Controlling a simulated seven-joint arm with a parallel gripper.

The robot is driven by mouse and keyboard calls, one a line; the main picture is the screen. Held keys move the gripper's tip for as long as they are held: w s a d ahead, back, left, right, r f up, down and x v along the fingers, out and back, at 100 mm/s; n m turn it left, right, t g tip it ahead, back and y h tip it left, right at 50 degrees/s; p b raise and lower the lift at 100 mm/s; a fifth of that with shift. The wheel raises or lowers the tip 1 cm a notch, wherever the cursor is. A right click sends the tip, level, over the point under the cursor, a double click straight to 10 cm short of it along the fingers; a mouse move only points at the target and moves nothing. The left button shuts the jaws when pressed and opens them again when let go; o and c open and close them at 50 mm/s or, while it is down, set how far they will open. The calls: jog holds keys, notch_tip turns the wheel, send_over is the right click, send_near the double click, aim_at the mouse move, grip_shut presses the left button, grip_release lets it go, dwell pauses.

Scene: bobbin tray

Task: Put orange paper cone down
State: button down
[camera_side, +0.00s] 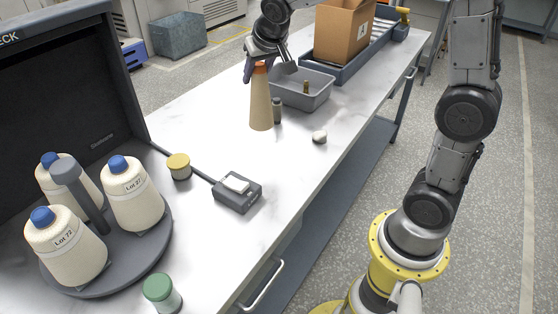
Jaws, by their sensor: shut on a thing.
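A tall tan paper cone with an orange tip (261,104) stands upright on the white table or just above it; I cannot tell whether its base touches. My gripper (262,68) is at its top, shut on the orange tip from above. A small grey cylinder (277,110) stands right beside the cone on its right.
A grey bin (318,97) sits behind the cone, and a cardboard box (343,35) is farther back. A white round object (319,137) lies to the right. A yellow-topped jar (179,166), a small grey device (237,193) and a round tray (152,262) with yarn cones are nearer. Clear table lies left of the cone.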

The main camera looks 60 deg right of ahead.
jog(key=s+a+r+n, duration=0.1)
jog(key=s+a, duration=0.2)
jog(key=s, duration=1.6)
send_near(273, 124)
jog(key=shift+y, duration=0.3)
jog(key=shift+d+x, duration=0.15)
jog(key=shift+x, duration=1.7)
jog(key=shift+d+x, duration=0.15)
jog(key=shift+x, duration=1.7)
jog(key=shift+s, duration=0.1)
jog(key=shift+c, duration=2.2)
grip_release()
jog(key=shift+f, duration=0.1)
